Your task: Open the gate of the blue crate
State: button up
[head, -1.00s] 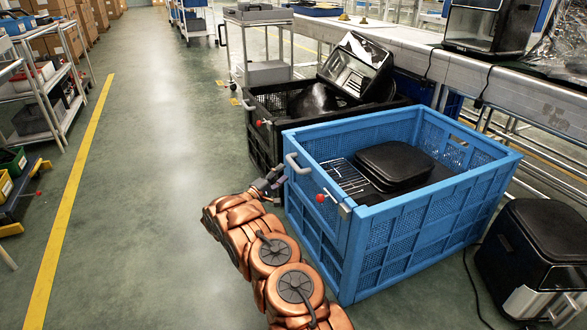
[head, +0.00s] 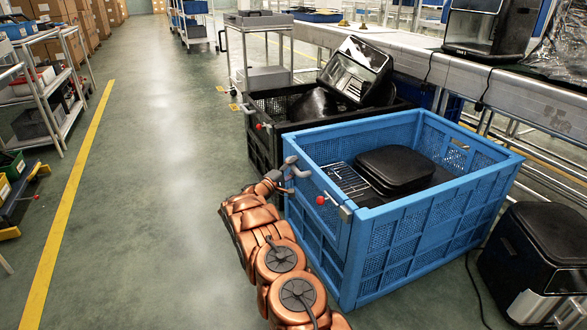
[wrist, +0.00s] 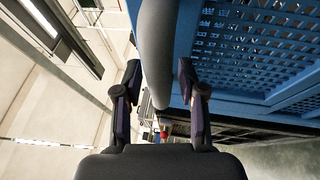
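The blue crate (head: 398,235) stands on the floor at the right of the head view, with its gate (head: 322,222) on the left side, upright and in line with the crate. A grey handle (head: 301,171) sits at the gate's top left. A red knob (head: 321,200) with a metal latch (head: 345,213) is near the front corner. My gripper (head: 285,174) is at the handle. In the wrist view the grey handle (wrist: 156,45) runs between the fingers of my gripper (wrist: 160,75), which stand apart on either side with small gaps. Finger contact with the handle cannot be told.
Inside the crate are a wire rack (head: 347,180) and a black fryer part (head: 396,169). A black crate (head: 262,143) with a fryer stands just behind. Another black fryer (head: 540,255) is at the right. The floor (head: 150,210) to the left is clear.

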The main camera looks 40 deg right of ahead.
grip_shut()
jog(key=shift+a, duration=0.1)
dwell(0.4)
